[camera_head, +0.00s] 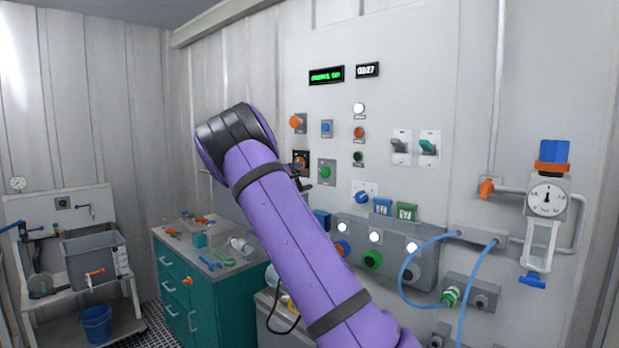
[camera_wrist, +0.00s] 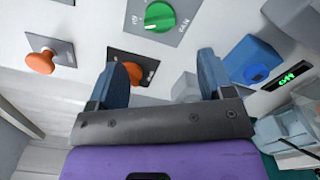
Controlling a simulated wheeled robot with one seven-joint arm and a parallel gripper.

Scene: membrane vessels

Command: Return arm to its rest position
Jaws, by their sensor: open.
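My purple arm with its black wrist reaches up across the middle of the head view towards the control wall. My gripper (camera_wrist: 167,80) shows in the wrist view with its two blue-grey fingers spread apart and nothing held between them. An orange knob (camera_wrist: 134,72) on a dark plate sits on the wall just beyond the left finger; I cannot tell whether they touch. In the head view this knob (camera_head: 300,163) shows beside my wrist. The fingers are mostly hidden behind my wrist there.
A green FAN knob (camera_wrist: 160,17) and an orange push button (camera_wrist: 41,62) are near the fingers. A teal cabinet (camera_head: 180,290) with loose tools stands below left. A gauge (camera_head: 547,198) and blue hoses (camera_head: 425,245) are on the right. Open room lies left of my arm.

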